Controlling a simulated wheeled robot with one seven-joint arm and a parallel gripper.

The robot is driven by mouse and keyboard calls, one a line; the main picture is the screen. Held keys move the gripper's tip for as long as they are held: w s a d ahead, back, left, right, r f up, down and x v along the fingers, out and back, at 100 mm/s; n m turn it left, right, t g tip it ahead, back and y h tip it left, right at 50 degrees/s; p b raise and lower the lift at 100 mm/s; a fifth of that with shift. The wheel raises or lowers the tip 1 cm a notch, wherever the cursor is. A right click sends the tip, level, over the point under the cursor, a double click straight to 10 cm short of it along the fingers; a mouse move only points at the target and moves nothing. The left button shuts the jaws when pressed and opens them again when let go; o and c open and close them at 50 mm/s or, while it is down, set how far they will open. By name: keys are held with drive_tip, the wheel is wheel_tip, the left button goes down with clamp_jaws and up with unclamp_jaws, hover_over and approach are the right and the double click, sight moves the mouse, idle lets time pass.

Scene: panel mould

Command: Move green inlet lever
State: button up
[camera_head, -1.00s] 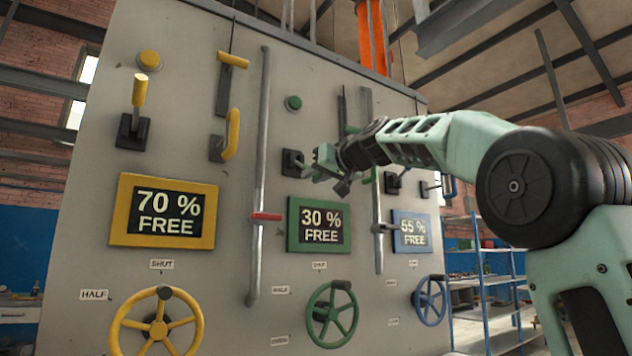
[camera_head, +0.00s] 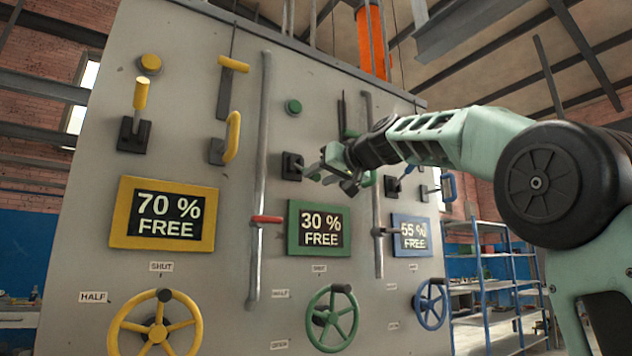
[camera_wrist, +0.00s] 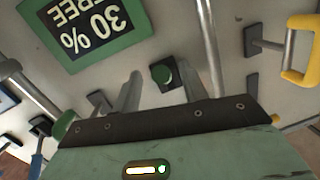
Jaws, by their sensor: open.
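The green inlet lever (camera_wrist: 164,74) shows in the wrist view as a green-ended handle on a square black base, seen nearly end-on. My gripper (camera_wrist: 158,88) is open, with one grey finger on each side of the lever in that picture. No contact is visible. In the head view, the lever's black base (camera_head: 292,166) sits on the panel above the green 30 % display (camera_head: 320,229), and its dark stem points right toward my gripper (camera_head: 330,170). My gripper hides or blends with the lever's green end there.
A green round button (camera_head: 293,107) is above the lever. A grey vertical pipe (camera_head: 263,150) stands to its left. A green curved handle (camera_wrist: 62,126) and blue lever (camera_wrist: 37,158) lie left in the wrist view; a yellow handle (camera_wrist: 300,50) lies right.

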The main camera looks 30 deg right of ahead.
drive_tip(key=s+d+r+b, duration=0.1)
drive_tip(key=s+d+b, duration=0.1)
drive_tip(key=s, duration=1.2)
drive_tip(key=shift+s+d+r, duration=0.15)
drive_tip(key=shift+s, duration=0.2)
